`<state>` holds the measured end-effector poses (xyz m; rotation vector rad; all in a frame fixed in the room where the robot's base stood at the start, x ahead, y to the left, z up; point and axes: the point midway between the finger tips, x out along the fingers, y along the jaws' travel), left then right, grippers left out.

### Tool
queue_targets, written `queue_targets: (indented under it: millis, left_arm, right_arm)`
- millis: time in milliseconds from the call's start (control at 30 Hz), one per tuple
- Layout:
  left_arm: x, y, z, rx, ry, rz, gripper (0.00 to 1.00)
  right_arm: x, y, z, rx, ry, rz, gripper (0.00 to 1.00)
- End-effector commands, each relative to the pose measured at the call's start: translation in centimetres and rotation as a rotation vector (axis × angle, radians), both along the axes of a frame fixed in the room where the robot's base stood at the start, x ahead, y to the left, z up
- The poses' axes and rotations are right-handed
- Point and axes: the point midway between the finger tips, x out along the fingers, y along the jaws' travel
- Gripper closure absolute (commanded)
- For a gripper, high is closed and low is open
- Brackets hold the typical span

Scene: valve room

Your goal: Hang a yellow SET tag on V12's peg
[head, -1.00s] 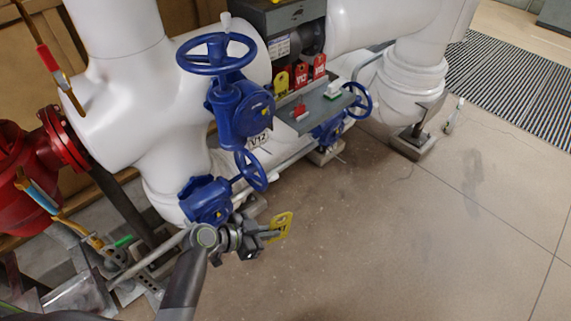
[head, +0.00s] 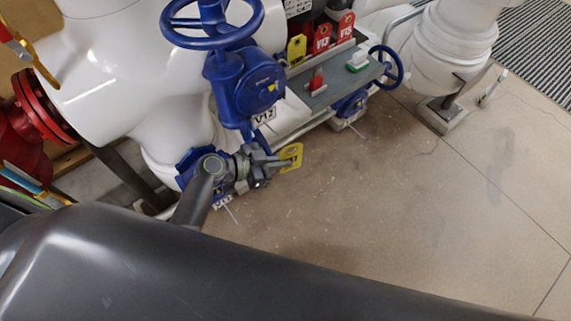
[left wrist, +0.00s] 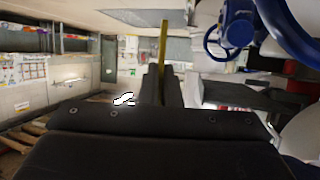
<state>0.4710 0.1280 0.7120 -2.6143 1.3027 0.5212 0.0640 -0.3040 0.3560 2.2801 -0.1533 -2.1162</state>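My left gripper (head: 272,164) is shut on a yellow tag (head: 291,156), held out to the right over the floor in the head view. Its lettering is too small to read. In the left wrist view the tag (left wrist: 162,45) stands edge-on between the fingers (left wrist: 161,88). The V12 label (head: 264,117) hangs on the blue valve (head: 243,85) with a large handwheel (head: 212,38), above and left of the tag. The tag is apart from the valve. I cannot make out V12's peg. My right gripper is not in view.
A grey shelf (head: 338,85) carries a red piece and a green-and-white piece. Another yellow tag (head: 297,49) and red tags (head: 322,38) hang behind it. A smaller blue handwheel (head: 386,66) is at its right. White pipes (head: 105,75) stand behind.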

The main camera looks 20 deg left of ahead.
Motion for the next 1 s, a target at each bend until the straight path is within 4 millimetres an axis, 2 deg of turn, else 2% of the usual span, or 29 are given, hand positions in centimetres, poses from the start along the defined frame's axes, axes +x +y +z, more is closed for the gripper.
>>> queue_targets:
  millis: [200,300,767,1000]
  left_arm:
    - [1.1,1.4,-0.3,0.001,0.0,0.0,1.0]
    - [1.7,2.1,-0.2,0.001,-0.002,0.0,1.0]
    - [2.0,2.7,-0.3,0.001,-0.001,0.0,1.0]
    - [2.2,3.0,-0.1,-0.001,-0.001,0.0,1.0]
  right_arm:
    - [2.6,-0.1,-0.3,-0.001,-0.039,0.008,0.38]
    - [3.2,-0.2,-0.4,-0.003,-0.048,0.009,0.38]
    - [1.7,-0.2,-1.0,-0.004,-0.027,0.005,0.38]
    - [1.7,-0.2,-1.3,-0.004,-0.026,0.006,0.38]
